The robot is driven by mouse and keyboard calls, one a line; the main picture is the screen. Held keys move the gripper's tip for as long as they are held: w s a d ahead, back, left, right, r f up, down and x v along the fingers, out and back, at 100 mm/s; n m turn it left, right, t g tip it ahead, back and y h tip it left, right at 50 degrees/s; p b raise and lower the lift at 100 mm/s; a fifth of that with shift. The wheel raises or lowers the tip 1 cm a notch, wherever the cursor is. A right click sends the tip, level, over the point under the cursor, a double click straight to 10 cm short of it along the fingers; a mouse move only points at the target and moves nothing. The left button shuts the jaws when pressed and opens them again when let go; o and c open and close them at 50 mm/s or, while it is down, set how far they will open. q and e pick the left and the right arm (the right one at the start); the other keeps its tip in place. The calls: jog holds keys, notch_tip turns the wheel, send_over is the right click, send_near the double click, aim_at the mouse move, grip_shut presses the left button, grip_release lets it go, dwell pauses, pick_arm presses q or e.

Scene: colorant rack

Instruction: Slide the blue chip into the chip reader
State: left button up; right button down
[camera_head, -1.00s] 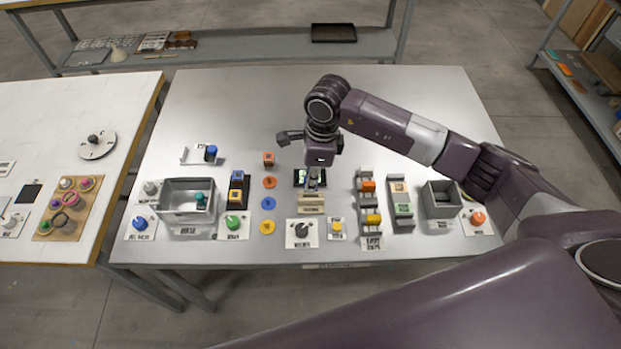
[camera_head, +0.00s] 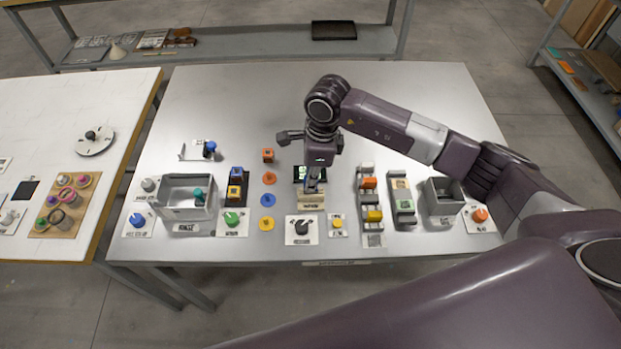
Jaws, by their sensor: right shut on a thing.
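The chip reader (camera_head: 311,198) is a small beige block with a dark, green-lit screen behind it, near the front middle of the table. My right gripper (camera_head: 313,181) points down right over the reader's back side. It is shut on a small bluish thing, which looks like the blue chip. The fingers and wrist hide most of it, so I cannot tell how far it sits in the slot. A flat blue disc (camera_head: 267,200) lies on the table left of the reader, between an orange and a yellow disc. My left gripper is not in view.
A grey open bin (camera_head: 160,207) stands at the left. A rack of coloured blocks (camera_head: 372,240) and another grey bin (camera_head: 430,205) stand right of the reader. A black knob (camera_head: 302,228) is in front of it. The back of the table is clear.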

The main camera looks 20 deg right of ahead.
jog(key=shift+f+b, duration=1.2)
jog(key=shift+f, duration=0.15)
jog(key=shift+r, duration=0.15)
jog(key=shift+r+p, duration=0.65)
jog(key=shift+r, duration=0.5)
jog(key=shift+f, duration=0.25)
jog(key=shift+f+b, duration=0.3)
jog(key=shift+b, duration=0.2)
jog(key=shift+f+b, duration=0.75)
jog(key=shift+r, duration=0.15)
jog(key=shift+r+p, duration=0.65)
jog(key=shift+r, duration=0.5)
jog(key=shift+b, duration=0.3)
